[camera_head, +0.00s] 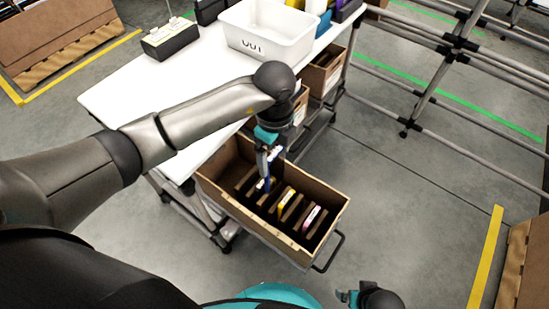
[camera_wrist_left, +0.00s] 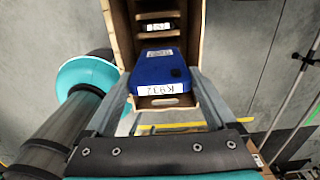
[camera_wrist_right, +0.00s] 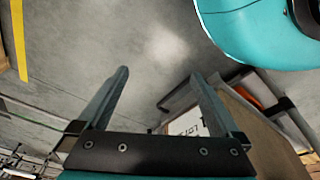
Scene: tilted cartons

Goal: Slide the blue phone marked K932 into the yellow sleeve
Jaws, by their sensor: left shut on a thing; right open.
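The blue phone marked K932 (camera_wrist_left: 160,70) is between the fingers of my left gripper (camera_wrist_left: 158,82), which is shut on it. In the head view the blue phone (camera_head: 263,184) is at the mouth of a tilted brown carton (camera_head: 240,208); whether its lower end is still in a slot I cannot tell. A yellow item (camera_head: 295,4) is cut off at the top edge behind the white bin; it may be the yellow sleeve. My right gripper (camera_wrist_right: 158,76) is open and empty, low at the right in the head view (camera_head: 346,297).
The carton holds other phones, one with yellow (camera_head: 286,199) and one pinkish (camera_head: 311,217), between dividers. A white bin (camera_head: 268,30) and a switch box (camera_head: 170,38) stand on the white table (camera_head: 130,85). More cartons (camera_head: 322,72) sit right. The table middle is clear.

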